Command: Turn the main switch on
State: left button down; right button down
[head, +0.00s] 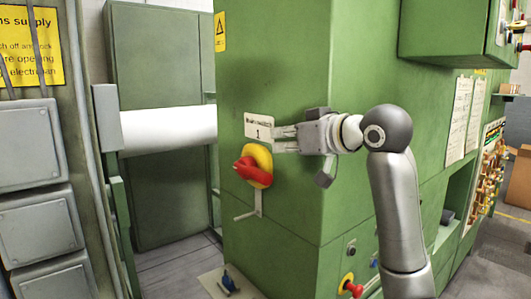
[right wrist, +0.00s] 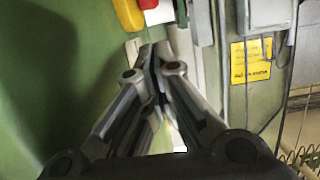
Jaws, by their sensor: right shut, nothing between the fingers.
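The main switch (head: 254,168) is a red handle on a yellow round base, mounted on the green cabinet's face. Its handle lies roughly sideways, slightly tilted. A white label (head: 258,127) with a "1" sits just above it. In the right wrist view, part of the red and yellow switch (right wrist: 128,14) shows at the top edge. My right gripper (head: 282,140) is shut and empty, to the upper right of the switch, with its fingers pointing left. In the right wrist view, the fingertips (right wrist: 153,55) are together, apart from the switch. My left gripper is out of view.
The green cabinet (head: 275,220) fills the middle, with its corner under my right arm. A small bracket (head: 250,210) sticks out below the switch. Another red knob (head: 349,287) is lower right. Grey boxes (head: 38,223) and a yellow sign (head: 30,50) stand at left.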

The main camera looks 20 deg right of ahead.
jog(key=p, duration=0.3)
send_over(265, 173)
jog(key=shift+w+f, duration=0.25)
jog(key=shift+f, duration=0.25)
notch_tip(265, 173, down, 2)
jog(key=shift+f, duration=0.1)
jog(key=shift+s+d+f+p, duration=0.15)
jog(key=shift+f+p, duration=0.4)
jog(key=shift+f, duration=0.55)
